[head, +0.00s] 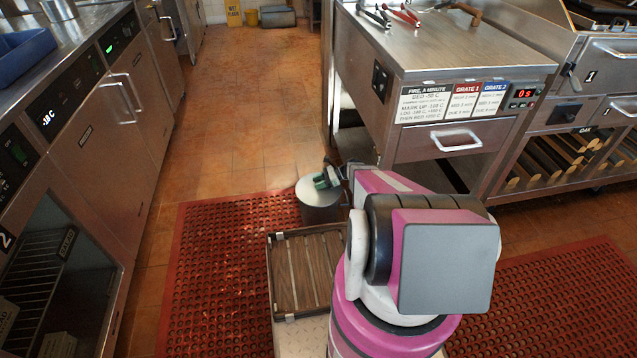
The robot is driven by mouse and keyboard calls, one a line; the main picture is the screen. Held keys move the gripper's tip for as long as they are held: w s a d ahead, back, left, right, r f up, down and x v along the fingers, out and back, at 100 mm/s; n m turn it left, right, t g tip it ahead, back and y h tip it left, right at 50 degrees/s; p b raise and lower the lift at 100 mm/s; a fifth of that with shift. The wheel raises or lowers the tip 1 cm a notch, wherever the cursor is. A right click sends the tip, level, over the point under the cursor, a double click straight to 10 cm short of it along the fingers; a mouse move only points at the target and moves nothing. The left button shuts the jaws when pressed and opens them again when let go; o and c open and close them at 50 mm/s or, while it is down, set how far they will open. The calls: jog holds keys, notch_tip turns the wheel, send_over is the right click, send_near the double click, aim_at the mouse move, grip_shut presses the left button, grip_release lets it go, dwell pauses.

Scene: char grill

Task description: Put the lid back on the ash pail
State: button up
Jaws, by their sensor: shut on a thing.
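The ash pail (321,214) is a grey round metal bucket standing upright on the floor at the edge of the red mat, left of the steel counter. Its round grey lid (309,192) is over the top of the pail. I cannot tell whether it rests fully on the rim or is held just above it. My gripper (325,180) reaches over the pail from the right and is shut on the lid, near a small green part at its middle. The fingertips are small and partly hidden by the wrist.
A wooden-slatted tray (304,270) is in front of the pail. A steel counter (440,60) with tongs stands at the right, and fridges (85,130) line the left. The tiled aisle (235,110) behind the pail is clear up to a yellow sign (234,12).

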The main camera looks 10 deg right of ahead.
jog(key=shift+f, duration=0.4)
jog(key=o, duration=1.1)
jog(key=shift+r, duration=0.1)
jog(key=r, duration=0.4)
jog(key=shift+s+a+r, duration=0.1)
jog(key=shift+s+r, duration=0.1)
jog(key=shift+r, duration=0.05)
jog(key=s+a+r, duration=0.2)
jog(key=a, duration=0.1)
jog(key=s+a+r, duration=0.1)
jog(key=a+r, duration=0.1)
jog(key=a, duration=0.1)
jog(key=s+a+r, duration=0.2)
jog(key=a, duration=0.1)
jog(key=shift+s+a+r, duration=0.2)
jog(key=shift+s+a, duration=0.1)
jog(key=shift+a, duration=0.1)
jog(key=s+d+r+n+h, duration=0.3)
jog(key=s+r+n+h, duration=0.1)
jog(key=s+r+n, duration=0.1)
jog(key=s+d+r+n+h, duration=0.3)
jog(key=s+r+n+h, duration=0.1)
jog(key=s+r+n, duration=0.1)
jog(key=s+d+r+n+h, duration=0.3)
jog(key=s+r+n+h, duration=0.2)
jog(key=r+n, duration=0.2)
jog(key=shift+s+d+r, duration=0.1)
jog(key=shift+d+r, duration=0.1)
jog(key=shift+r, duration=0.5)
